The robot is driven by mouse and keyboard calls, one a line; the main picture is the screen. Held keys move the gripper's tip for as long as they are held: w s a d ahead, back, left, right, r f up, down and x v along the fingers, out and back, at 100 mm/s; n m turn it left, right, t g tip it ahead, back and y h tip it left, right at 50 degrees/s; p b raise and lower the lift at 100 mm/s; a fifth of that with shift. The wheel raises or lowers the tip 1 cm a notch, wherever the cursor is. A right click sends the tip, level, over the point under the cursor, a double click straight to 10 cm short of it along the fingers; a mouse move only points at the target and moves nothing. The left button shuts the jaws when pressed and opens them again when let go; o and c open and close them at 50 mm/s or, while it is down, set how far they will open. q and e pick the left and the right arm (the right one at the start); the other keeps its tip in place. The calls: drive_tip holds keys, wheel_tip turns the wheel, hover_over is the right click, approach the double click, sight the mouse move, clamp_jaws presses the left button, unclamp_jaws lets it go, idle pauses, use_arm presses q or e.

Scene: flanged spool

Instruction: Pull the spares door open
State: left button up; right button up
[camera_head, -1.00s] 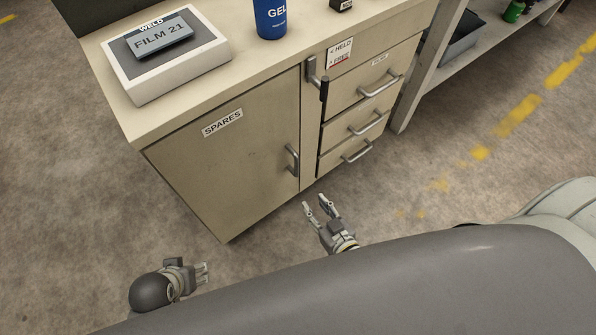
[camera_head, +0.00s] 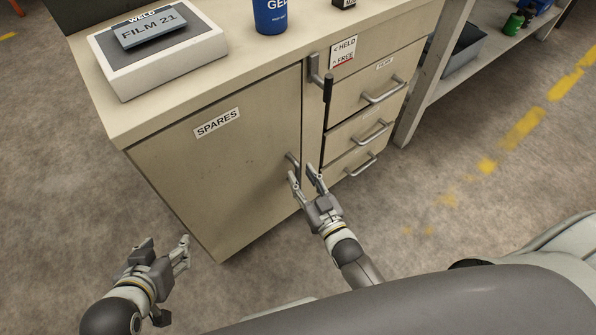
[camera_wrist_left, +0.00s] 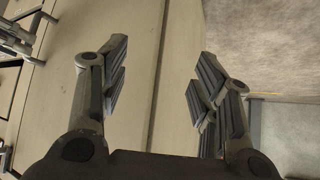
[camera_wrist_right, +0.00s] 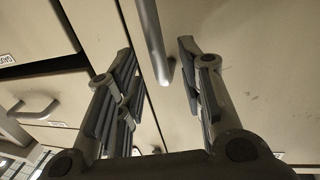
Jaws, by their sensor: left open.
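The beige SPARES door (camera_head: 225,165) is shut in the cabinet front. Its metal bar handle (camera_head: 292,162) is at the door's right side, partly hidden by my right gripper. My right gripper (camera_head: 303,174) is open at the handle. In the right wrist view the handle (camera_wrist_right: 152,40) lies between the spread fingertips (camera_wrist_right: 157,50); I cannot tell whether they touch it. My left gripper (camera_head: 166,242) is open and empty, low in front of the door's left corner. In the left wrist view its spread fingers (camera_wrist_left: 160,75) face the cabinet with nothing between them.
A lever with a black grip (camera_head: 328,88) hangs beside the door's upper right, near a HELD/FREE label (camera_head: 343,51). Drawers with bar handles (camera_head: 372,133) are on the right. A FILM 21 box (camera_head: 160,50) and a blue GEL bottle (camera_head: 271,14) stand on top. Floor in front is free.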

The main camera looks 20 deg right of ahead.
sight(299, 173)
use_arm(q)
drive_tip(key=shift+w+d+r+t+h, duration=0.15)
drive_tip(key=shift+w+d+r+t, duration=0.1)
drive_tip(key=shift+w+r+t, duration=0.4)
drive_tip(key=shift+w+d+r+t+h, duration=0.15)
drive_tip(key=shift+w+d+r+t, duration=0.15)
drive_tip(key=shift+w+r, duration=0.35)
use_arm(e)
drive_tip(key=shift+w+a, duration=0.15)
drive_tip(key=shift+w, duration=0.65)
drive_tip(key=shift+w+a, duration=0.1)
drive_tip(key=shift+w, duration=0.65)
use_arm(q)
drive_tip(key=shift+w+f, duration=0.15)
drive_tip(key=shift+f, duration=0.05)
drive_tip(key=shift+a, duration=0.1)
use_arm(e)
clamp_jaws()
